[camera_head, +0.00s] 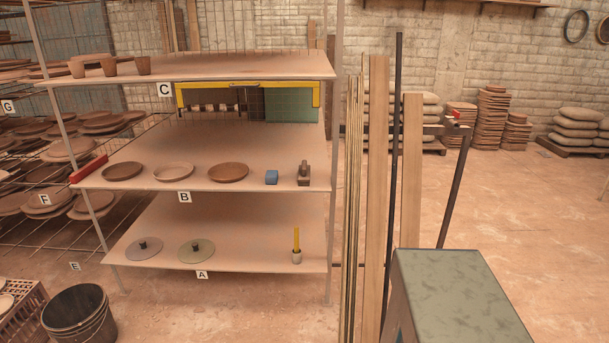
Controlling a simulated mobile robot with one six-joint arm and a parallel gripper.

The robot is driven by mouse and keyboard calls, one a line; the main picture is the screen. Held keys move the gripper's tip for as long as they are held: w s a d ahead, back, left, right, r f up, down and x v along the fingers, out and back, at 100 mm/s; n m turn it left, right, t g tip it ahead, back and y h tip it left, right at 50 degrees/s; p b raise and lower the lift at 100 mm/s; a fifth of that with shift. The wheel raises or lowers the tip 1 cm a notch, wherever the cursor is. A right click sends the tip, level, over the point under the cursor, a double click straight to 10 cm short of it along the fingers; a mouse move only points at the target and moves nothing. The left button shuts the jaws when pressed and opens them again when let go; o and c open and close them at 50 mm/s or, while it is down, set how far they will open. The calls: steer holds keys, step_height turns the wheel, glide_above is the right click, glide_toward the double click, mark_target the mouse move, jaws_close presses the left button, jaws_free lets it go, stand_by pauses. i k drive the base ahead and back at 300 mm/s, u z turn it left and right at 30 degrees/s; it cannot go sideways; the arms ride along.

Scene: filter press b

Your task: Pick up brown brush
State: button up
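A small brown object (304,174) with a raised handle-like part stands at the right end of the middle shelf (255,146), the one labelled B. It looks like the brown brush, but it is too small to be certain. My gripper is not in view.
Three round plates (229,172) lie left on shelf B. Shelf A holds two lidded discs (196,250) and a small cup (296,257) with a yellow stick. Upright planks (377,190) and a green-topped box (455,290) stand right of the rack. A bucket (78,315) is at lower left.

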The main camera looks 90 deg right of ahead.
mark_target(303, 176)
steer(key=z, duration=0.3)
steer(key=i, duration=0.8)
steer(key=z, duration=0.55)
steer(key=i, duration=0.75)
steer(key=z, duration=0.75)
steer(key=i, duration=0.55)
steer(key=z, duration=0.9)
steer(key=i, duration=0.6)
steer(key=z, duration=0.35)
